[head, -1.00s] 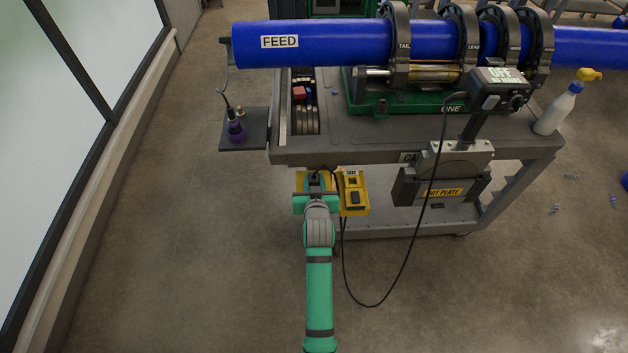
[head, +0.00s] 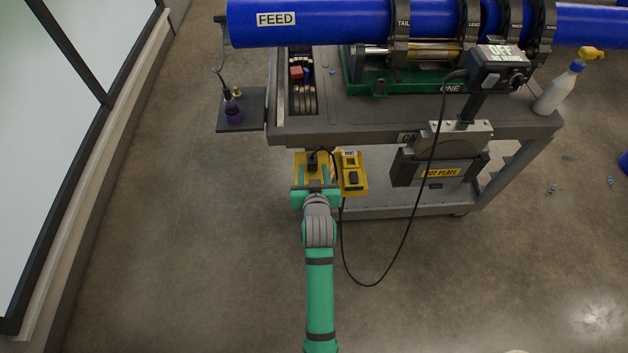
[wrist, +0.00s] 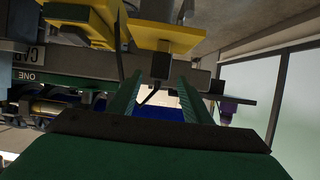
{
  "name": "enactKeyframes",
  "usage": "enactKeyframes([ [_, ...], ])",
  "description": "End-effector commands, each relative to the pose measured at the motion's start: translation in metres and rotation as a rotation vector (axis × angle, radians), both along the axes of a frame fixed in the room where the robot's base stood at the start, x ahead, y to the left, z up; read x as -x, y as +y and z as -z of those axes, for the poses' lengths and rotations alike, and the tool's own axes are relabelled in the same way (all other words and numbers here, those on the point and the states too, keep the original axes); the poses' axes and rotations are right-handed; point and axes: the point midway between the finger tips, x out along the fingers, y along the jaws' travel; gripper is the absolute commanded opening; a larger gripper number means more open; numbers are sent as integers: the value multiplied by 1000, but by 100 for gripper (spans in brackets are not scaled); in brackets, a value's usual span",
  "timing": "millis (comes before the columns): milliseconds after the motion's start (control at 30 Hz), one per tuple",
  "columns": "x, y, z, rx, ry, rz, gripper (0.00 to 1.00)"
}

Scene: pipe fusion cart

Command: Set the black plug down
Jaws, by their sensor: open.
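The black plug (head: 312,159) stands on a small yellow shelf (head: 299,160) at the cart's near side. In the wrist view, which is upside down, the plug (wrist: 160,66) meets the yellow shelf (wrist: 170,36), with its black cable leading away from it. My gripper (head: 314,174) is open on the near side of the plug. Its two green fingers (wrist: 161,92) are spread apart, with the plug seen between and beyond their tips. I see clear space between the plug and each finger.
A yellow box (head: 351,172) sits just right of the shelf. A black cable (head: 410,225) loops down in front of the cart (head: 390,132). A side tray (head: 240,116) holds a purple item. The floor nearby is clear.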

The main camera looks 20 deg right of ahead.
Motion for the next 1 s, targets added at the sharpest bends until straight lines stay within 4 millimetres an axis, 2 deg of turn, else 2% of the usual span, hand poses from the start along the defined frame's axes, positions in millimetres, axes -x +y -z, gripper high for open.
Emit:
enactKeyframes([
  [100, 21, 6, -9, 0, -1, 0, 45],
  [300, 44, 13, -19, 0, -1, 0, 45],
  [533, 52, 15, -22, 0, 0, 0, 45],
  [667, 60, 22, -15, 0, 0, -7, 45],
  [767, 79, 36, -2, 4, -4, -22, 45],
  [1000, 150, 83, 25, 17, -32, -75, 45],
])
